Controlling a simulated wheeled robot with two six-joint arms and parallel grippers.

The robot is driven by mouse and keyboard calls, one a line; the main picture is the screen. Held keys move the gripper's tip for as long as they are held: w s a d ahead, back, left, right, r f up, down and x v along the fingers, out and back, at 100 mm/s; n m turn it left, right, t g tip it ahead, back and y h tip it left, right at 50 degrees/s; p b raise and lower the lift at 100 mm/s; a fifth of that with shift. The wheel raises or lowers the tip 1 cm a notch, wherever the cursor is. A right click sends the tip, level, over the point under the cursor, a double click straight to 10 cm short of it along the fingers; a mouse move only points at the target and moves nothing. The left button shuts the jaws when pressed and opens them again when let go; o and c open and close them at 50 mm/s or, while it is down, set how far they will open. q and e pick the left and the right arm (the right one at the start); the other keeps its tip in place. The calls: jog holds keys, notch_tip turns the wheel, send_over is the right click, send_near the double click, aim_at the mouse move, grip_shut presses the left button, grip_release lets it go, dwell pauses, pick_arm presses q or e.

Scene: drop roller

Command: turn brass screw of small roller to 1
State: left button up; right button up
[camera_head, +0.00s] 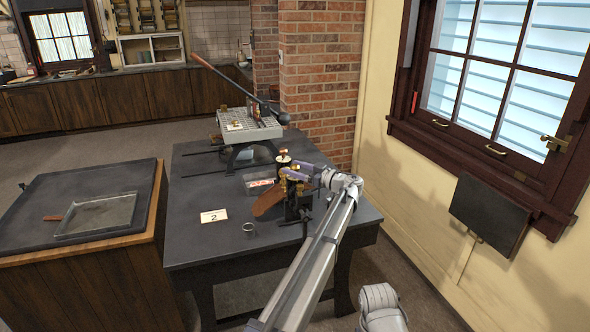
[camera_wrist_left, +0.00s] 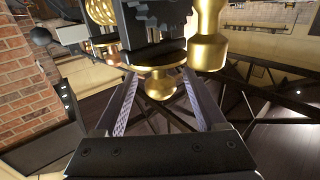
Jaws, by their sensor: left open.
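The small roller (camera_head: 290,203) stands on the dark table, with brass parts, a black frame and a brown wooden part sticking out to the left. My left gripper (camera_head: 300,172) is at the upper part of it, coming from the right. In the left wrist view, a rounded brass screw (camera_wrist_left: 160,86) shows between the two fingers of my open left gripper (camera_wrist_left: 160,100). I see gaps beside the knob, and cannot tell whether a finger touches it. A dark toothed part is just above it. No number marking on the screw is readable. My right gripper is not in view.
A larger press with a long lever (camera_head: 240,77) stands behind the small roller. A card marked 2 (camera_head: 213,216) and a small metal ring or cup (camera_head: 249,230) lie in front. A shallow tray (camera_head: 97,215) is on the left bench. The table's front left is clear.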

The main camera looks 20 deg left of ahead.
pick_arm(q)
jog(key=shift+d, duration=0.15)
jog(key=v, duration=0.7)
jog(key=shift+s+d, duration=0.15)
jog(key=shift+d, duration=0.05)
jog(key=x, duration=0.8)
jog(key=shift+d, duration=0.1)
